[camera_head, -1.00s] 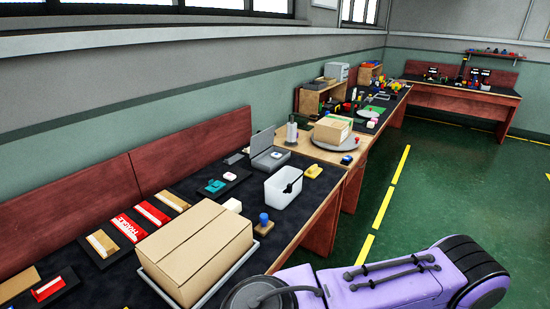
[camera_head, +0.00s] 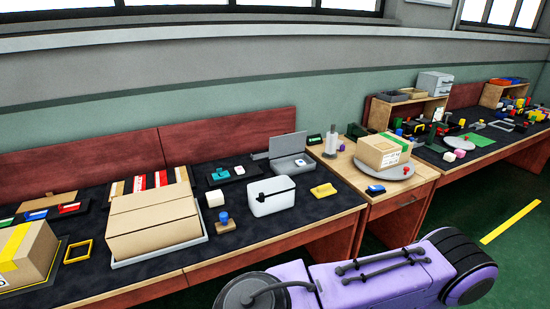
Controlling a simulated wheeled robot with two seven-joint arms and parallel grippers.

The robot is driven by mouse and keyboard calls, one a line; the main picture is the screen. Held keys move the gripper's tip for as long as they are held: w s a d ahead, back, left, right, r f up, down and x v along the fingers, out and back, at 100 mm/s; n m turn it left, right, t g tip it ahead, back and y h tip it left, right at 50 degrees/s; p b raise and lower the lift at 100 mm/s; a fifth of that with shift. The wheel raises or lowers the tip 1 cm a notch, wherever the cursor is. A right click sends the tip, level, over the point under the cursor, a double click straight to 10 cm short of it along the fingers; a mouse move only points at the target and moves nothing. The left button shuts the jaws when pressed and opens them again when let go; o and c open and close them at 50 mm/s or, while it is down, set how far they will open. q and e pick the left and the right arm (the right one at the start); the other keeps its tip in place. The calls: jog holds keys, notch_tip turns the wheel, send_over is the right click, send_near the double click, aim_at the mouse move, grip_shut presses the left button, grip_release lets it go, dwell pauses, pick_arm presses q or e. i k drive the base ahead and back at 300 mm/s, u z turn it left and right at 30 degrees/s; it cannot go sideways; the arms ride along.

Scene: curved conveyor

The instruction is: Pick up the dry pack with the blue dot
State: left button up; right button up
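I cannot make out for sure a dry pack with a blue dot in the head view. Neither of my grippers is in view. A purple arm link of mine crosses the lower right.
A large cardboard box (camera_head: 150,222) sits on a grey tray. A yellow-taped box (camera_head: 28,255) is at the left edge. A stamp with a blue knob (camera_head: 225,220) stands before the bin. Another carton (camera_head: 384,152) rests on the round plate (camera_head: 385,171). Green floor is open at right.

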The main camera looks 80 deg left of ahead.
aim_at(300, 163)
jog(key=u, duration=0.95)
jog(key=i, duration=1)
jog(key=u, duration=1.15)
